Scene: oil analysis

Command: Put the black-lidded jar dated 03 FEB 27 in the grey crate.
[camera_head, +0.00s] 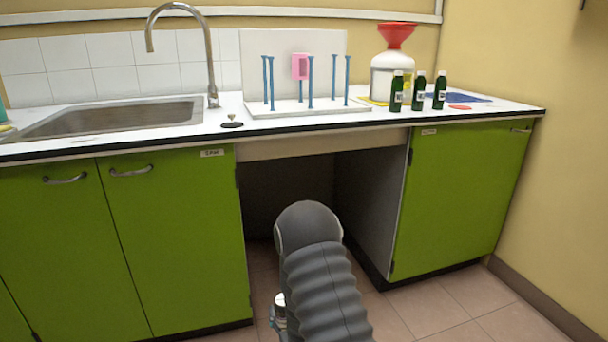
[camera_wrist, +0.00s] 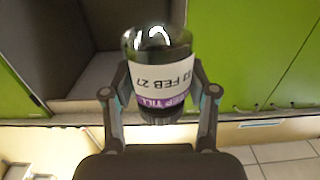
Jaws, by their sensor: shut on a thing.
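My gripper (camera_wrist: 159,93) is shut on a dark glass jar (camera_wrist: 158,42) with a black lid (camera_wrist: 160,118), seen in the wrist view. A finger is on each side of the jar. The lid is toward the bottom of that picture, near my palm. The white label (camera_wrist: 162,77) reads 03 FEB 27, with a purple band along it. In the head view my arm hides most of the gripper, and I cannot make out the jar there. The grey crate does not show in either view.
Three dark green bottles (camera_head: 420,91) stand on the counter (camera_head: 210,129) before a white jug (camera_head: 392,75) with a red funnel (camera_head: 396,36). A white rack (camera_head: 310,110) with blue posts is left of them, then the sink (camera_head: 115,118). An open bay separates the green cabinets (camera_head: 460,195).

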